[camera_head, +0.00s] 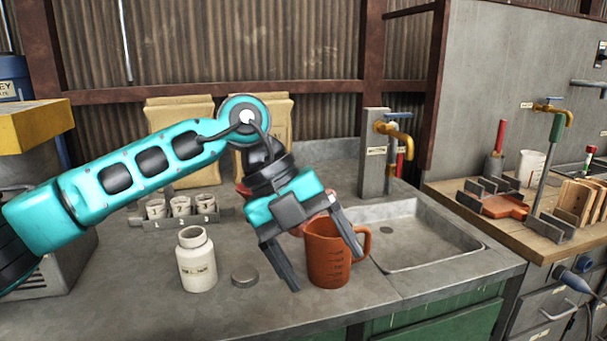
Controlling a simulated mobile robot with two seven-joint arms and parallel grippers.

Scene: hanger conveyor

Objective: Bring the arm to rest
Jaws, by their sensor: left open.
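My left arm comes in from the left in the head view, and its gripper (318,268) points down over the counter. The gripper is open. One finger is in front of the gap between a grey lid and an orange-brown jug (327,262); the other overlaps the jug in the picture. Whether a finger touches the jug I cannot tell. The jug stands upright, its handle to the right. A white jar (196,262) with a label stands open to the left, and the round grey lid (244,275) lies beside it. My right gripper is not in view.
A sink (425,262) with a yellow tap (393,131) is right of the jug. Several small cups (181,206) stand in a rack behind the jar. Paper sacks (178,113) stand at the back. A wooden-topped bench (540,244) with tools is at right.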

